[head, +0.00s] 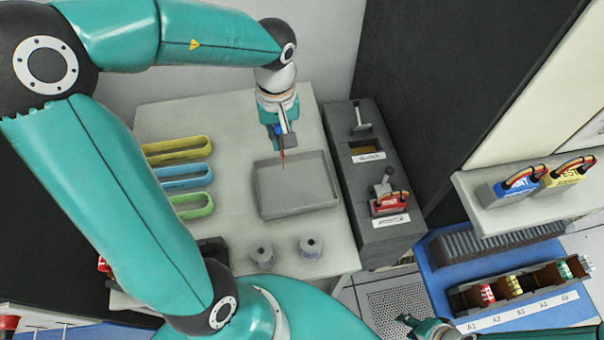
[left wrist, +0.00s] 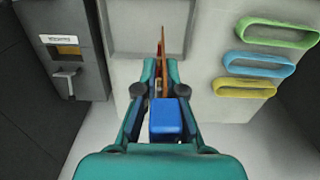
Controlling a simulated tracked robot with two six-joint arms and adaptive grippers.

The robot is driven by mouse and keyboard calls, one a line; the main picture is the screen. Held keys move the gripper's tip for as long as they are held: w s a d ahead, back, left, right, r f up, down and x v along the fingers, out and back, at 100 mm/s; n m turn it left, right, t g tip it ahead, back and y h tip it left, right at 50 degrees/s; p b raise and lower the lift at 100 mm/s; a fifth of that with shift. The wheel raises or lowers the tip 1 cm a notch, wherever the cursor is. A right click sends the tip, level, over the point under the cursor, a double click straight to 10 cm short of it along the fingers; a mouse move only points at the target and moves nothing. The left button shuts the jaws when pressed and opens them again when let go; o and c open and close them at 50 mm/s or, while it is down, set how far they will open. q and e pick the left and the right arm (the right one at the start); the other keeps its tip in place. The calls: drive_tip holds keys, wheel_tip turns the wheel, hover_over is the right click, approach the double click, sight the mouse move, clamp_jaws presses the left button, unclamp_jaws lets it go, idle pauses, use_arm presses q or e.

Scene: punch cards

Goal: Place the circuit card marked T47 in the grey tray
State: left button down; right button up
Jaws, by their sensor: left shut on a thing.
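My left gripper (head: 284,148) is shut on a thin, brown-orange circuit card (head: 283,159), held on edge. The card also shows edge-on in the left wrist view (left wrist: 161,46), between the fingertips of the left gripper (left wrist: 160,68). A blue block (left wrist: 170,120) shows between the fingers; I cannot tell whether it belongs to the card. No marking on the card is readable. The grey tray (head: 312,197) lies on the table and looks empty; the card is over its far left part. My right gripper (head: 412,322) is at the bottom edge, partly cut off.
Yellow (head: 177,146), blue (head: 184,170) and green (head: 190,202) loops lie left of the tray. Two grey spools (head: 262,256) stand in front. A dark slotted unit (head: 345,205) with levers is to the right. A shelf (head: 500,220) and card rack (head: 535,290) are farther right.

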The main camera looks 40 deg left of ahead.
use_arm(q)
drive_tip(key=shift+w+f+b, duration=0.1)
drive_tip(key=shift+f+b, duration=2.1)
drive_tip(key=shift+f, duration=7.5)
drive_tip(key=shift+r, duration=0.1)
drive_tip(key=c, duration=1.3)
unclamp_jaws()
wheel_tip(320, 180, up, 12)
drive_tip(key=p, duration=0.3)
drive_tip(key=shift+p, duration=0.3)
